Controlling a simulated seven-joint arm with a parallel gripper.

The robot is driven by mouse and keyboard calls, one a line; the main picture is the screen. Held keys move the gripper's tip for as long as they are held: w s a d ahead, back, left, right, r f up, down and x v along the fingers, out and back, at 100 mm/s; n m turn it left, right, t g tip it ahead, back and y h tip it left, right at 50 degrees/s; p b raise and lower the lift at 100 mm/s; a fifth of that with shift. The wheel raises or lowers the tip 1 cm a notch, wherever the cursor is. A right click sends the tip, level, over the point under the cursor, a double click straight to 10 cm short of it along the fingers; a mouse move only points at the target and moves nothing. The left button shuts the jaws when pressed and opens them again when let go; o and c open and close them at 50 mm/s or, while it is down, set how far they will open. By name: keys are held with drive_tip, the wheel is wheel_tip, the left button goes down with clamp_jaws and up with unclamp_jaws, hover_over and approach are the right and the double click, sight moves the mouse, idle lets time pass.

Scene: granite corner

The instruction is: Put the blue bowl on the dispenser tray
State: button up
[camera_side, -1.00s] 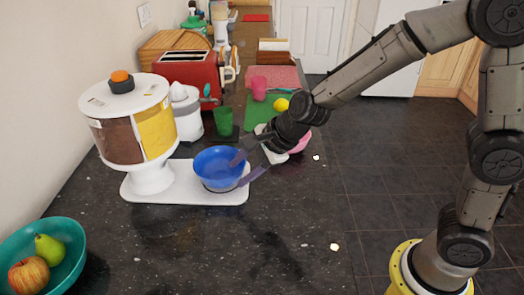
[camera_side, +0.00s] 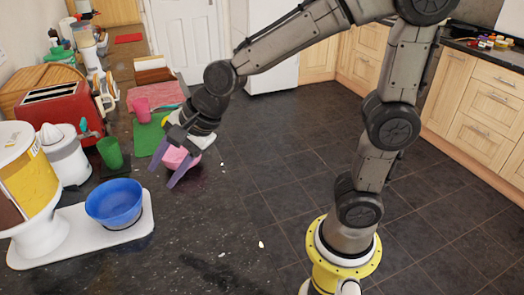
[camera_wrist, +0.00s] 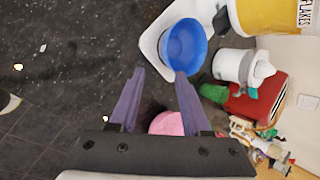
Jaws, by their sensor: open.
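The blue bowl (camera_side: 115,203) sits upright on the white dispenser tray (camera_side: 85,243), near its right end. In the wrist view the blue bowl (camera_wrist: 184,46) also rests on the tray (camera_wrist: 150,42), beyond my fingertips. My gripper (camera_side: 164,178) is open and empty, above the counter to the right of the bowl and apart from it. In the wrist view my two purple fingers (camera_wrist: 159,72) are spread with nothing between their tips.
The cereal dispenser (camera_side: 35,190) stands on the tray's left part. A pink bowl (camera_side: 178,160) is behind my gripper. A green cup (camera_side: 110,152), a white juicer (camera_side: 64,152) and a red toaster (camera_side: 62,108) stand behind the tray. The counter in front is mostly clear, with small white bits.

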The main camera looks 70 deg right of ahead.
drive_tip(key=s+d+n+h, duration=0.1)
drive_tip(key=s+d+n, duration=0.5)
drive_tip(key=s+n, duration=0.2)
drive_tip(key=s+d+r+n+h, duration=0.1)
drive_tip(key=s+d+n+h, duration=0.1)
drive_tip(key=s+d+n, duration=0.3)
drive_tip(key=s+n, duration=0.4)
drive_tip(key=s, duration=0.2)
drive_tip(key=shift+s+d+r+n+g, duration=0.15)
drive_tip(key=shift+d+r+n+g, duration=0.15)
drive_tip(key=shift+d+g, duration=0.1)
